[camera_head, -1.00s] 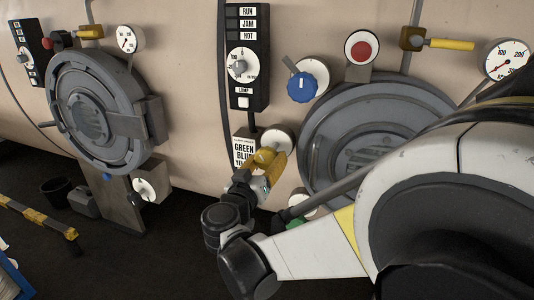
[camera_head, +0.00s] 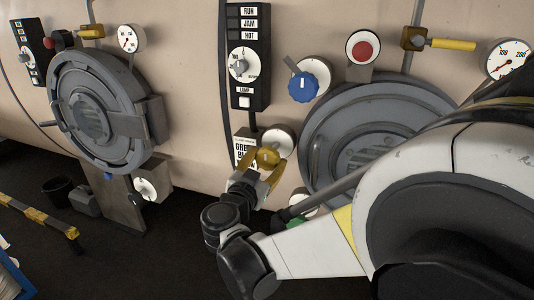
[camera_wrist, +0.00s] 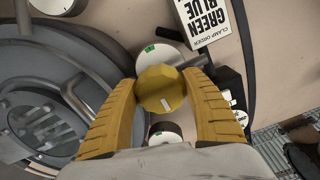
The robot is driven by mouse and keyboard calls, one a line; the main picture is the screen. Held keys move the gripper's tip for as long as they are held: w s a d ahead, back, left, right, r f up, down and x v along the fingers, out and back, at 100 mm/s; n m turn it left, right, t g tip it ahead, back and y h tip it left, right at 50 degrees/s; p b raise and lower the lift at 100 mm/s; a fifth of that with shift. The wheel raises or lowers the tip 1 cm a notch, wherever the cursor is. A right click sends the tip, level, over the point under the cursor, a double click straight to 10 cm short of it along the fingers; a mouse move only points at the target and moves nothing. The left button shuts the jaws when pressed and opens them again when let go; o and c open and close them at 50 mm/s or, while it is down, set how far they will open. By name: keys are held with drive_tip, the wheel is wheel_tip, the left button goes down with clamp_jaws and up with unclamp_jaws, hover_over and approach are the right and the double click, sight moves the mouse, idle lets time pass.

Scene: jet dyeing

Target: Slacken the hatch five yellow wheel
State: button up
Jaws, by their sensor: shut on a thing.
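The yellow wheel (camera_head: 267,157) is a small faceted knob on a white round dial (camera_head: 279,141), left of the right-hand grey hatch (camera_head: 368,140). In the wrist view the yellow wheel (camera_wrist: 160,89) has a pale mark on its face, and the white dial (camera_wrist: 162,59) with a green mark shows behind it. My gripper (camera_head: 264,166) has yellow fingers, shut on the wheel from both sides; the wrist view also shows my gripper (camera_wrist: 161,92) around it. Whether this wheel belongs to hatch five cannot be read.
A label card (camera_wrist: 207,20) reading "CLAMP ORDER GREEN BLUE" hangs close by. A black control box (camera_head: 249,60) is above the wheel. Another hatch (camera_head: 98,112) is at left.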

idle(0.3)
drive_tip(key=o, duration=1.2)
drive_tip(key=v, duration=1.2)
drive_tip(key=s+d+f+n+g+y, duration=0.1)
drive_tip(key=s+d+f+g, duration=0.15)
drive_tip(key=d, duration=0.45)
drive_tip(key=s+d+f+n+g, duration=0.2)
drive_tip(key=d+g, duration=0.1)
drive_tip(key=d, duration=0.4)
drive_tip(key=s+d+f+n+g+y, duration=0.1)
drive_tip(key=s+d+f+g, duration=0.2)
drive_tip(key=d, duration=0.5)
drive_tip(key=s+n+y, duration=0.1)
drive_tip(key=s, duration=0.2)
drive_tip(key=s+f+n+g+y, duration=0.1)
drive_tip(key=s, duration=0.1)
drive_tip(key=s+n+y, duration=0.1)
drive_tip(key=s+y, duration=0.1)
drive_tip(key=s, duration=0.1)
drive_tip(key=shift+s+d+f, duration=0.25)
drive_tip(key=shift+s+d, duration=0.05)
